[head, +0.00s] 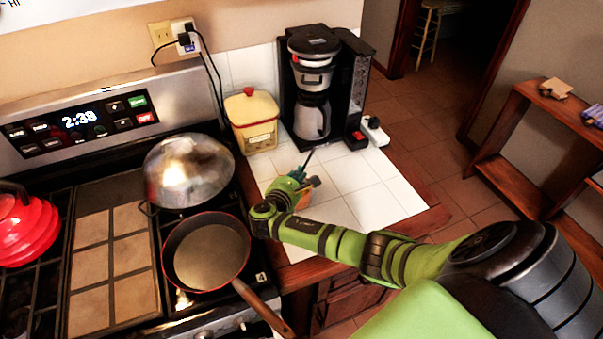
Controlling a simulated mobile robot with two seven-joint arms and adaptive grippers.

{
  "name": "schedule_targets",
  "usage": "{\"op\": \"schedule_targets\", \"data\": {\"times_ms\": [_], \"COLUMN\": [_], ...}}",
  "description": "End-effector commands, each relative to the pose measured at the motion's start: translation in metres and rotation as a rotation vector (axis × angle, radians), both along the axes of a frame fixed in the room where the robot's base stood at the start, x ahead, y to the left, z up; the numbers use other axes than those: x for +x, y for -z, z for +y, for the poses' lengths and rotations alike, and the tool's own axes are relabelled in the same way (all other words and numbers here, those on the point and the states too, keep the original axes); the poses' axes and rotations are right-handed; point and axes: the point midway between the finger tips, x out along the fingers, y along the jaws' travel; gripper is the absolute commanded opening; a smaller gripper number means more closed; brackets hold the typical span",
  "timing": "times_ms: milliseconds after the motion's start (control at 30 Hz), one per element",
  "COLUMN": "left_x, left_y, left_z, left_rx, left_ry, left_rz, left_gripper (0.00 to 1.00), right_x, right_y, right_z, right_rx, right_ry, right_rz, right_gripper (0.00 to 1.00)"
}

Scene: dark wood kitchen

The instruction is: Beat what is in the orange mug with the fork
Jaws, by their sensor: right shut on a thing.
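My right gripper (299,183) is over the white tiled counter, right of the stove. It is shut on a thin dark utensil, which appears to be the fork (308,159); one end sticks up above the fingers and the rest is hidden. A small orange patch, apparently the orange mug (304,200), shows just below and behind the gripper. My wrist hides most of it, so I cannot tell whether the fork is inside it or what it holds. My left gripper is not in view.
A coffee maker (313,80) and a yellow canister with a red-trimmed lid (251,120) stand behind. A frying pan (208,252) and a domed metal lid (188,170) are on the stove, left of my arm. A red kettle (22,232) is far left. Bare tiles lie right of the gripper.

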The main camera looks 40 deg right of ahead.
Motion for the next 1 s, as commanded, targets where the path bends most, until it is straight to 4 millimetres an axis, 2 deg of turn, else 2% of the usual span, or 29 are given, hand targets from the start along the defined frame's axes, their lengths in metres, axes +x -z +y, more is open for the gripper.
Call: {"op": "schedule_targets", "data": {"times_ms": [533,833,1000], "left_x": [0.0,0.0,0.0], "left_y": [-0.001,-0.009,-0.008], "left_z": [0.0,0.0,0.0], "left_rx": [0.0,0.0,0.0], "left_ry": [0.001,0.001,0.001], "left_rz": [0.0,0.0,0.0], "left_gripper": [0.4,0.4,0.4], "right_x": [0.001,0.0,0.001], "right_y": [-0.003,-0.028,-0.042], "right_z": [0.001,0.001,0.001], "right_rx": [0.0,0.001,0.0], "right_ry": [-0.001,-0.001,0.0], "right_rz": [-0.002,-0.001,-0.002], "right_gripper": [0.0,0.0,0.0]}}
